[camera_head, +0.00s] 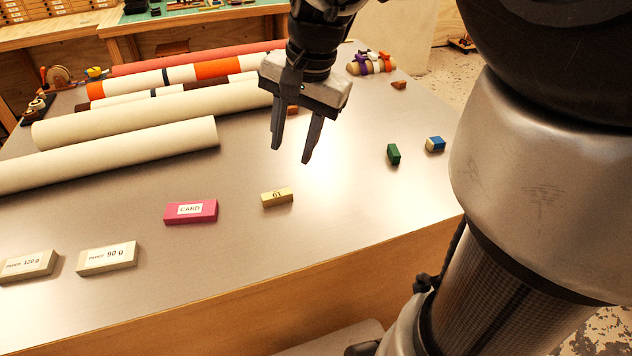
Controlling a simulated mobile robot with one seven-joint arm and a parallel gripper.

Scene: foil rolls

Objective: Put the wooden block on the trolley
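A small pale yellow, wood-coloured block (277,197) with a dark number on it lies on the grey tabletop, near the front edge. A small reddish-brown block (398,85) lies at the back right, and another brown piece (293,110) shows just behind my gripper. I cannot tell for certain which of these is the wooden block. My gripper (291,155) points down above the table, beyond the pale block, with its two fingers apart and nothing between them. No trolley can be clearly made out; a grey surface (340,341) shows low at the bottom edge.
Long rolls (130,153) lie across the table's left and back. A pink CARD box (190,211) and two pale paper boxes (107,257) line the front left. Green (393,154) and blue-and-cream (435,144) blocks lie right. The tabletop between is clear.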

